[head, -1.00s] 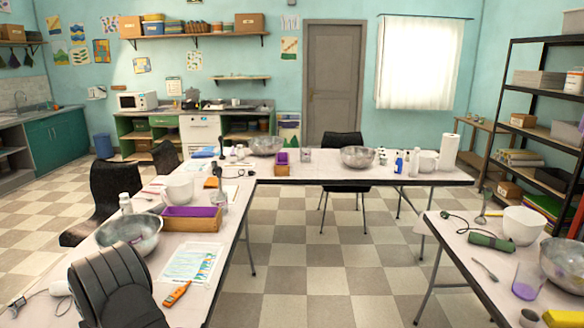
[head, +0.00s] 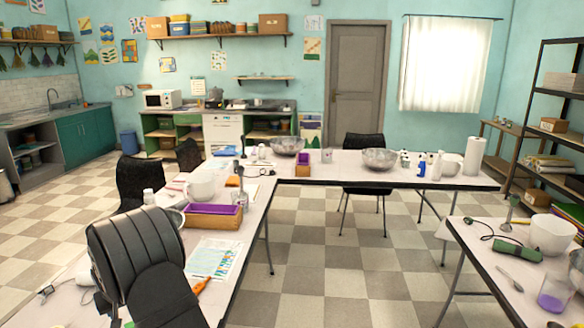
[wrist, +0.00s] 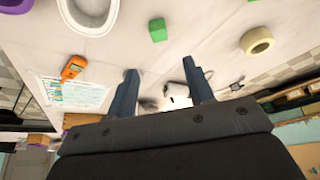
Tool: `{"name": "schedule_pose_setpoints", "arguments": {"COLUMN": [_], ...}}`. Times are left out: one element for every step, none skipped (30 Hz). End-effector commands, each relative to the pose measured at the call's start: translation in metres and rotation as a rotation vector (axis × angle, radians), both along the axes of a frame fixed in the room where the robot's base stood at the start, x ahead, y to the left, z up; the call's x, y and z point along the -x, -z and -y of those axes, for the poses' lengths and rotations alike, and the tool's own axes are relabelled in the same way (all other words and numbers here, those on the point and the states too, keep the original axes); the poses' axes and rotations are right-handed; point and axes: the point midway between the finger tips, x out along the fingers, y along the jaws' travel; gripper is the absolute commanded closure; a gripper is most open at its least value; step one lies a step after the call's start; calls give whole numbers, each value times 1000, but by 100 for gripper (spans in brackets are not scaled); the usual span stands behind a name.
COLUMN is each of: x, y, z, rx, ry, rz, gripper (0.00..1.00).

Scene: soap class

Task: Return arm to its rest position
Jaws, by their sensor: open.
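My gripper (wrist: 160,67) shows in the wrist view with its two dark fingers spread apart and nothing held between them. Beyond the fingers is the white tabletop (wrist: 205,20), which looks tilted in this view. In the head view my dark arm rises at the lower left over the left table (head: 255,215). The gripper's fingers cannot be made out there. The arm hides part of the left table and most of a bowl behind it.
In the wrist view a green block (wrist: 158,30), a tape roll (wrist: 257,41), an orange device (wrist: 73,67) and a printed sheet (wrist: 80,95) lie on the table. In the head view a wooden box with purple lining (head: 212,216) stands just beyond my arm.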

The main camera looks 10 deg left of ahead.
Motion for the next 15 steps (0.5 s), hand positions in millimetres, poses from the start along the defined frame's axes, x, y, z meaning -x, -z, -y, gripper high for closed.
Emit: {"name": "schedule_pose_setpoints", "arguments": {"x": [-2, -4, -6, -7, -9, -11, -12, -14, -16, -17, -19, -20, -22, -23, -25], "y": [15, 19, 26, 30, 34, 40, 45, 49, 56, 60, 64, 70, 74, 79, 85], "z": [-1, -3, -5, -6, -8, -10, -11, -13, -15, -16, -17, -19, -21, -22, -24], "rx": [8, 8, 8, 8, 6, 5, 6, 6, 7, 5, 5, 7, 5, 5, 5], "ry": [1, 1, 1, 1, 0, 1, 1, 1, 2, 1, 1, 2, 1, 1, 1], "rz": [-6, -5, -5, -5, -5, -5, -5, -5, -5, -5, -5, -5, -4, -4, -4], "gripper": [52, 52, 52, 52, 52, 52, 52, 52, 52, 52, 52, 52, 52, 52, 52]}}
